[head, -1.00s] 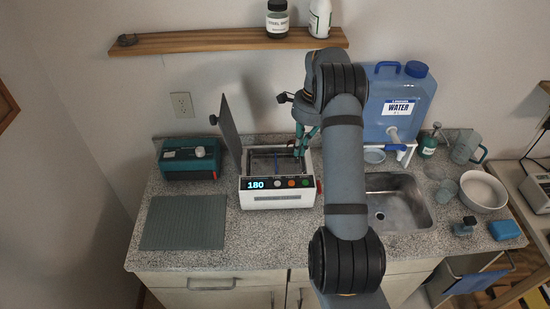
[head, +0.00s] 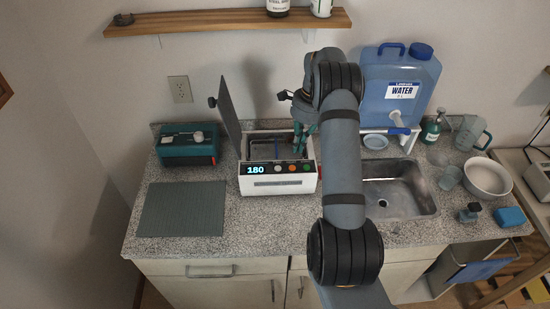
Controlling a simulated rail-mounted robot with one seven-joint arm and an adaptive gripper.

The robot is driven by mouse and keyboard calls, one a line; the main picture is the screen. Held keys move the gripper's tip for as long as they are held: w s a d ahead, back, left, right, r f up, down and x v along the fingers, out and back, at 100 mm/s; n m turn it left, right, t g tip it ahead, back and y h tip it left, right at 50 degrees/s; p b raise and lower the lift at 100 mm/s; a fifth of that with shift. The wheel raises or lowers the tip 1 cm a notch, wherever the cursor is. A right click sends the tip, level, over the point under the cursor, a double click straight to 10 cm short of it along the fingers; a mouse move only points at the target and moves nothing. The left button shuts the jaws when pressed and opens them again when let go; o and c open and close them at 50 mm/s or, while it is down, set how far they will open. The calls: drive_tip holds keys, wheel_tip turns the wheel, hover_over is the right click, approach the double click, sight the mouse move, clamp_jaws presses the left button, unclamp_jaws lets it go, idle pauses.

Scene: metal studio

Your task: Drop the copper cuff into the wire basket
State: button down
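My gripper (head: 301,148) is teal and points down at the right inside of a white open-topped machine (head: 283,186) with a lit "180" display. Its fingers are small and partly hidden by the arm, so I cannot tell whether they are open or shut. The machine's grey lid (head: 230,115) stands up at its left. I cannot make out the copper cuff.
A teal box (head: 187,150) and a grey ribbed mat (head: 182,209) lie to the left. A steel sink (head: 396,192), a blue water jug (head: 398,90), a white bowl (head: 487,177) and a blue block (head: 509,217) are to the right. A wooden shelf (head: 200,22) hangs above.

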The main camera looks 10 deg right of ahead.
drive_tip(key=c, duration=1.9)
unclamp_jaws()
drive_tip(key=shift+o, duration=0.2)
drive_tip(key=shift+r, duration=0.1)
drive_tip(key=shift+r+p, duration=0.3)
drive_tip(key=shift+p, duration=0.05)
wheel_tip(320, 180, up, 6)
drive_tip(key=p, duration=0.5)
drive_tip(key=s+f+n+h+b, duration=0.1)
drive_tip(key=s+f+n+b, duration=0.2)
drive_tip(key=s+n+b, duration=0.5)
drive_tip(key=s+f+n+g+b, duration=0.1)
drive_tip(key=s+f+n+b, duration=0.2)
drive_tip(key=s+n+b, duration=0.6)
drive_tip(key=s+b, duration=0.5)
drive_tip(key=s, duration=0.9)
drive_tip(key=shift+s+a+g+h+b, duration=0.2)
drive_tip(key=shift+g+h+b, duration=0.1)
drive_tip(key=shift+h, duration=0.1)
